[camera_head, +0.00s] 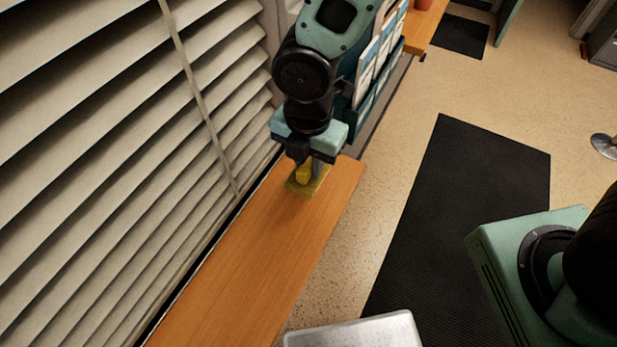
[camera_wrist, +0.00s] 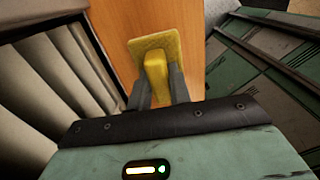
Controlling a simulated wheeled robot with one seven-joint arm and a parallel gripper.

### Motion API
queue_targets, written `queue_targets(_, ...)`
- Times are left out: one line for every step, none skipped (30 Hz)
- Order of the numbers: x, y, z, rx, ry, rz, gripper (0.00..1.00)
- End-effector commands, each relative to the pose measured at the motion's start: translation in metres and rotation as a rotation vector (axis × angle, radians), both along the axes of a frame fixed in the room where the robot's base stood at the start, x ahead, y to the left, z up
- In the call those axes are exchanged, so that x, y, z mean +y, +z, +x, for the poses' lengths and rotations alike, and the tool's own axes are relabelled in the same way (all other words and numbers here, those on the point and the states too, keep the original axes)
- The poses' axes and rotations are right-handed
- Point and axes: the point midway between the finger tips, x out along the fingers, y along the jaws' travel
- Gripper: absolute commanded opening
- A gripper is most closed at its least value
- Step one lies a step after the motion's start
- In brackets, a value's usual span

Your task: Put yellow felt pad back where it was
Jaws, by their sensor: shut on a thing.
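The yellow felt pad (camera_head: 311,186) is a flat square with a raised yellow grip on top. It is at the far end of the wooden ledge (camera_head: 255,255), close to the blinds. My gripper (camera_head: 304,172) points down over it and is shut on the raised grip. In the wrist view the pad (camera_wrist: 141,47) lies beyond my fingertips, with its grip between the two fingers (camera_wrist: 157,85). Whether the pad's underside touches the ledge cannot be told for sure.
Slatted blinds (camera_head: 110,130) run along the ledge's left side. A rack with papers (camera_head: 372,75) stands just behind my gripper. A light grey tray-like object (camera_head: 355,333) is at the bottom. A dark mat (camera_head: 460,220) lies on the floor. The near part of the ledge is clear.

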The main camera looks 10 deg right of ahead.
Motion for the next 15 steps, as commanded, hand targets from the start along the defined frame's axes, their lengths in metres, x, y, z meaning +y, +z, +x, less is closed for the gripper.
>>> queue_targets(0.000,-0.007,-0.001,0.002,0.003,-0.003,0.00)
queue_targets(0.000,-0.010,-0.001,0.002,0.003,-0.002,0.00)
queue_targets(0.000,-0.012,0.000,0.001,0.001,-0.001,0.00)
queue_targets(0.000,-0.015,0.000,0.000,0.001,-0.001,0.00)
queue_targets(0.000,-0.017,-0.001,0.001,0.001,-0.002,0.00)
queue_targets(0.000,-0.022,-0.001,0.002,0.001,-0.001,0.00)
queue_targets(0.000,-0.026,-0.001,0.002,0.001,-0.002,0.00)
queue_targets(0.000,-0.031,-0.001,0.002,0.003,-0.003,0.00)
queue_targets(0.000,-0.037,-0.001,0.002,0.002,-0.004,0.00)
queue_targets(0.000,-0.041,-0.001,0.002,0.002,-0.003,0.00)
queue_targets(0.000,-0.046,-0.001,0.002,0.001,-0.003,0.00)
queue_targets(0.000,-0.050,-0.001,0.002,0.000,-0.002,0.00)
queue_targets(0.000,-0.053,-0.001,0.001,0.001,-0.002,0.00)
queue_targets(0.000,-0.055,-0.001,0.000,0.001,-0.002,0.00)
queue_targets(0.000,-0.056,0.000,0.000,0.000,-0.001,0.00)
